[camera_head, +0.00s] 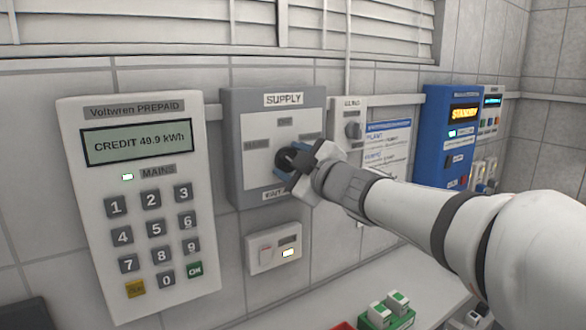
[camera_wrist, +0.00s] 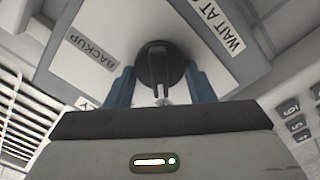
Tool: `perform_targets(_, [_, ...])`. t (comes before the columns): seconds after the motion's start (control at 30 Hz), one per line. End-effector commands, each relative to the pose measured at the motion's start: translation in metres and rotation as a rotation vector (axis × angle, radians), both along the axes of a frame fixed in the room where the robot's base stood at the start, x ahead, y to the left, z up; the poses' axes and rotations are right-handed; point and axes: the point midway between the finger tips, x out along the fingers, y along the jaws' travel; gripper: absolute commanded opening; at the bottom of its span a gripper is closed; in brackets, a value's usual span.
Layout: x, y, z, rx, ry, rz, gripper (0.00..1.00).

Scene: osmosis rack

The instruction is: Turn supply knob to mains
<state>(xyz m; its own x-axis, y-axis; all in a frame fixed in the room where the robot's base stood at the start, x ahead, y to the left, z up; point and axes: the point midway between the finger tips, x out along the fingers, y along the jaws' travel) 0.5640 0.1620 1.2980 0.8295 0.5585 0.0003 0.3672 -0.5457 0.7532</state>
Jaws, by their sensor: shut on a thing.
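The grey SUPPLY box (camera_head: 236,150) is on the tiled wall, with a paler front plate and small labels around its knob. The black round supply knob (camera_head: 284,160) is at the middle of the plate, partly covered by my gripper (camera_head: 298,170). In the wrist view the knob (camera_wrist: 158,62) sits between the two blue fingers of my gripper (camera_wrist: 160,88), which is shut on it. Its raised ridge runs down the picture toward the gripper body. A BACKUP label (camera_wrist: 89,54) shows at upper left there.
A white prepaid meter (camera_head: 150,225) reading CREDIT 49.9 kWh, with a lit lamp by MAINS, is at left. A small switch box (camera_head: 272,257) is below the supply box. A grey panel (camera_head: 350,115) and a blue unit (camera_head: 440,135) are at right. Green-and-white boxes (camera_head: 390,310) stand below.

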Motion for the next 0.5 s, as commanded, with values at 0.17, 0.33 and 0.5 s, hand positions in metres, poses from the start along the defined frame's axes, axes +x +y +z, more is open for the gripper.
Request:
perform_targets(0.17, [-0.0007,0.0010,-0.0032,-0.088,-0.057,0.003,0.26])
perform_targets(0.33, [-0.0007,0.0012,-0.0029,-0.140,-0.093,0.003,0.26])
perform_targets(0.5, [-0.0007,0.0014,-0.0027,-0.167,-0.110,0.003,0.26])
